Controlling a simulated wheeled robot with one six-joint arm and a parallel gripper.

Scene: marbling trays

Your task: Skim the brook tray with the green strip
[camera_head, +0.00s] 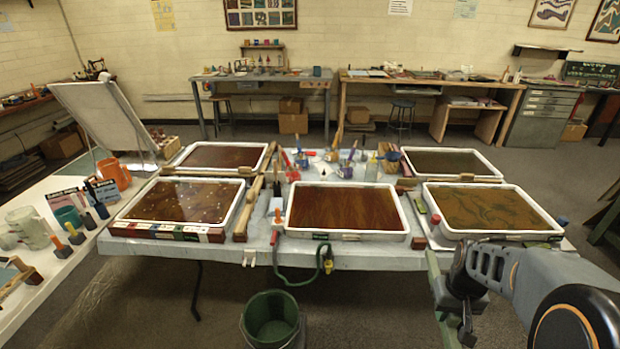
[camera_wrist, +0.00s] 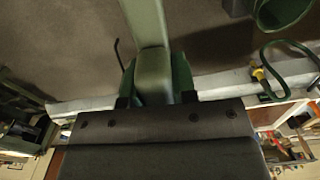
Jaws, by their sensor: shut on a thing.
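My gripper (camera_head: 462,318) hangs low in front of the table's right part, below the front right tray (camera_head: 486,237). It is shut on the green strip (camera_head: 441,300), a long pale green bar. In the wrist view the strip (camera_wrist: 151,60) runs up and away from between the fingers (camera_wrist: 157,98). Several shallow white-rimmed trays stand on the table: front left (camera_head: 140,225), front middle (camera_head: 350,235), back left (camera_head: 205,175), back right (camera_head: 450,178) and front right. They hold brown or olive liquid. Their name labels are too small to read, so I cannot tell which is brook.
The grey table (camera_head: 225,258) has a green hose (camera_head: 298,281) on its front edge. A green bucket (camera_head: 272,330) stands on the floor before it. Brushes and jars crowd the table's middle. A white side table (camera_head: 50,290) is at left.

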